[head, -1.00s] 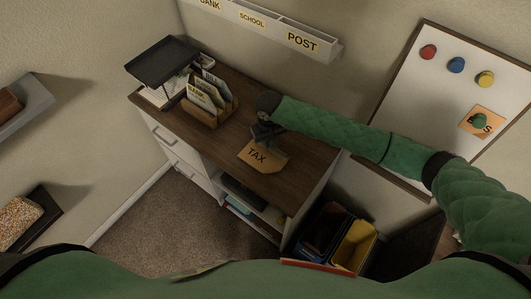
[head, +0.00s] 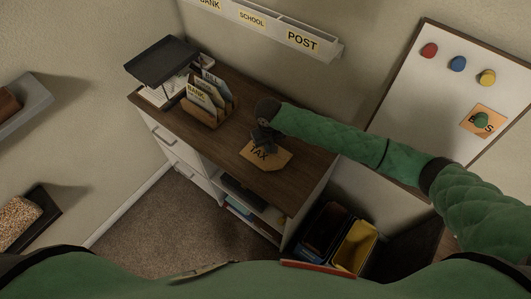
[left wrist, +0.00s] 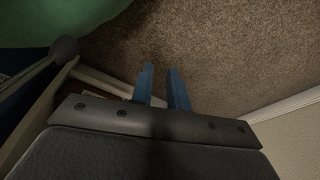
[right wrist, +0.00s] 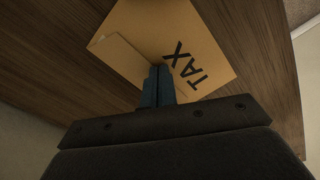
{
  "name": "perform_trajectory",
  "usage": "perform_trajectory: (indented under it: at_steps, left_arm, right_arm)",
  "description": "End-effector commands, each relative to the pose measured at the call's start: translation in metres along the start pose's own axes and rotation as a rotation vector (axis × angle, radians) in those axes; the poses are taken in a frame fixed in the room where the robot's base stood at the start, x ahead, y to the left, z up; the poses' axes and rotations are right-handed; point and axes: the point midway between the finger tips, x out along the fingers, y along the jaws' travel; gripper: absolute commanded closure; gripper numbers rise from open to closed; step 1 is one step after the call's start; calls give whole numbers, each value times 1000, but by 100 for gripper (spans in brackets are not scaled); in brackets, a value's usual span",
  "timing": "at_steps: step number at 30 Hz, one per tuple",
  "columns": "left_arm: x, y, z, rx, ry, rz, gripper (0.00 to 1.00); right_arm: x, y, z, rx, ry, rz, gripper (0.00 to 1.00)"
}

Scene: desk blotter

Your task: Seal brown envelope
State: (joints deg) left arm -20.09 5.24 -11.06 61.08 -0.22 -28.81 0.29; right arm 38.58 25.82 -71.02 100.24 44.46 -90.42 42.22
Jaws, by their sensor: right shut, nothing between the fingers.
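The brown envelope (head: 280,159) marked TAX lies on the wooden desktop, and it fills much of the right wrist view (right wrist: 190,35). A folded edge of its paper (right wrist: 112,52) shows left of the fingertips; I cannot tell whether the flap lies fully flat. My right gripper (head: 264,143) is over the envelope and hides part of it in the head view. In the right wrist view its blue fingers (right wrist: 159,75) are together and empty, at the paper beside the word TAX. My left gripper (left wrist: 162,80) is open and empty above the carpet, away from the desk.
A wooden letter sorter (head: 210,108) and a black tray (head: 162,62) stand left on the desktop. A wall rack (head: 270,22) labelled SCHOOL and POST hangs behind. Bins (head: 354,247) stand right of the cabinet. A whiteboard (head: 445,100) with magnets is at right.

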Motion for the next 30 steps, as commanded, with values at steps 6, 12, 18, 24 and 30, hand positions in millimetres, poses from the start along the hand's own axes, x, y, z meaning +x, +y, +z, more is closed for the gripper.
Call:
perform_trajectory:
  at_steps: [6,12,18,24,30]
  left_arm:
    - [1,0,0,0,0,0,83]
    - [1,0,0,0,0,0,83]
    - [-1,1,-2,-1,-1,1,83]
    - [-11,4,-10,-4,-5,4,83]
    - [-21,6,-18,-7,-10,7,83]
  right_arm:
    - [5,0,1,1,-2,1,100]
    - [6,0,1,0,-3,1,100]
    - [7,0,2,0,-5,1,100]
    - [8,0,3,0,-6,1,100]
    - [8,0,3,0,-7,1,100]
